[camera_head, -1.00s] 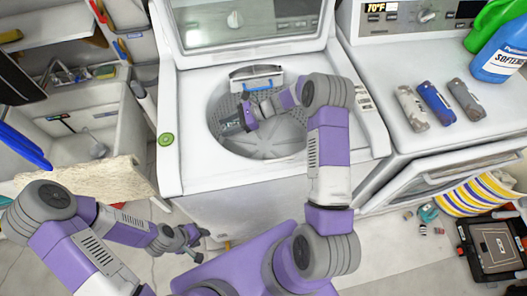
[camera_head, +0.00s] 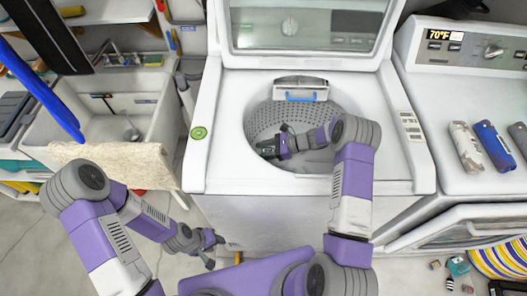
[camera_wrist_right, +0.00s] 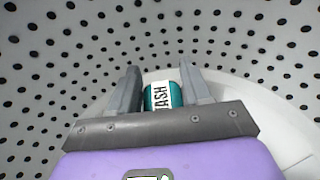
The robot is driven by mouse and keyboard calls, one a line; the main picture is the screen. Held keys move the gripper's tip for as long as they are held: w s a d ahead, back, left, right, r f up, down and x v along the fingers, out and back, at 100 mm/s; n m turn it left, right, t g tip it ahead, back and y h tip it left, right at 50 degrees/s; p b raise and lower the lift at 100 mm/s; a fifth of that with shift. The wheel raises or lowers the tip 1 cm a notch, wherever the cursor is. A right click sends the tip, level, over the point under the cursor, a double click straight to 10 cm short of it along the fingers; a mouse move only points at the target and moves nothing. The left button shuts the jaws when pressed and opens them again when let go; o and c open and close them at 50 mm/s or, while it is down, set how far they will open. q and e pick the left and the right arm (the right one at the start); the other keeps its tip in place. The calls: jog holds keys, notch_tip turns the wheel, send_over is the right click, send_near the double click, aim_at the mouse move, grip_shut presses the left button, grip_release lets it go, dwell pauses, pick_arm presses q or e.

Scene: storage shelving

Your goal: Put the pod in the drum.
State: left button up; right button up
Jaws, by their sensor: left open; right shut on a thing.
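The pod (camera_wrist_right: 162,96) is a small teal cylinder with a white label, seen in the right wrist view between my right gripper's two fingers. My right gripper (camera_head: 268,149) is shut on it, inside the open drum (camera_head: 318,118) of the washer. The drum has a grey perforated wall, which also fills the right wrist view (camera_wrist_right: 60,60). The pod is hard to make out in the head view. Whether it touches the drum floor cannot be told. My left gripper (camera_head: 212,252) is open and empty, low in front of the washer.
The washer's lid (camera_head: 308,25) stands raised behind the drum. A green round piece (camera_head: 198,133) sits on the washer's left rim. A sink (camera_head: 110,110) and a beige cloth (camera_head: 115,165) are at left.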

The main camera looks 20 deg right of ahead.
jog(key=shift+r, duration=0.1)
jog(key=shift+f+b, duration=0.55)
jog(key=shift+f, duration=0.1)
jog(key=o, duration=1)
jog(key=shift+o, duration=0.2)
jog(key=shift+r+p, duration=0.65)
jog(key=p+v, duration=0.1)
jog(key=v, duration=0.6)
jog(key=shift+s+d, duration=0.1)
jog(key=shift+d, duration=0.15)
